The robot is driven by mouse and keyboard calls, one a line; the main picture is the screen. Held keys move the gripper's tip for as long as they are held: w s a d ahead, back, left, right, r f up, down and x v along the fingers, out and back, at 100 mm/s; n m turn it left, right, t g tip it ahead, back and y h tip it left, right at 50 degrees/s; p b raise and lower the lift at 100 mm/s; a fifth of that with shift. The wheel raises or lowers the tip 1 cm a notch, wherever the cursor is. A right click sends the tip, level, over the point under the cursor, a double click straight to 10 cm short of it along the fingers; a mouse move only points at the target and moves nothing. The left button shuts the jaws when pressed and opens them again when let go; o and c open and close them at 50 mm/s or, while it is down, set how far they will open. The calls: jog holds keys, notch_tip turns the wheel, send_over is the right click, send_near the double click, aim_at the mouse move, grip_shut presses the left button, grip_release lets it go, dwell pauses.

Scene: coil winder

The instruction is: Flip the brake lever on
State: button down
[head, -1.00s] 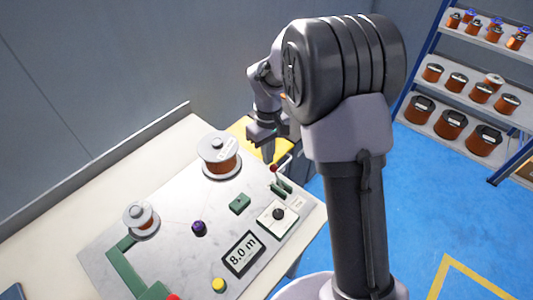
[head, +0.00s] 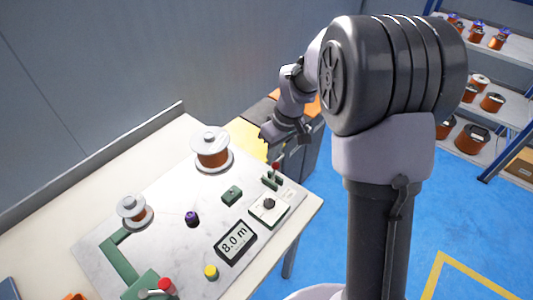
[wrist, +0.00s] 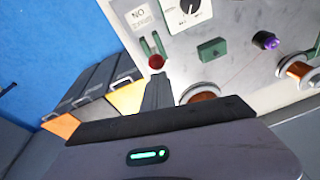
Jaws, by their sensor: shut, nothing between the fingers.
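The brake lever's red knob (head: 276,166) shows by its green bracket (head: 271,181) near the panel's right edge. In the wrist view the knob (wrist: 156,61) sits at the near end of the bracket (wrist: 150,45), just beyond my fingertips. My gripper (head: 274,156) is shut and empty, close to the knob on the far side of the panel. In the wrist view my gripper (wrist: 157,76) points at the knob; I cannot tell whether they touch. The lever's rod is mostly hidden. A white label (wrist: 138,17) lies beside the bracket.
A large copper spool (head: 212,150) and a small spool (head: 132,208) stand on the panel. A dial (head: 269,204), green block (head: 232,195), display (head: 236,242) and purple knob (head: 192,219) are near the lever. Dark bins (wrist: 85,80) stand beyond the bench.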

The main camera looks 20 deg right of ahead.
jog(key=shift+s+d+r, duration=0.1)
jog(key=shift+s+d, duration=0.15)
jog(key=shift+s, duration=0.05)
jog(key=shift+w, duration=0.1)
jog(key=shift+p+v, duration=0.7)
jog(key=shift+v, duration=0.1)
jog(key=shift+a, duration=0.2)
jog(key=shift+r, duration=0.1)
jog(key=s+d+r+p, duration=0.3)
jog(key=r+p, duration=0.3)
jog(key=r, duration=0.4)
jog(key=shift+s+d, duration=0.35)
jog(key=shift+d, duration=0.25)
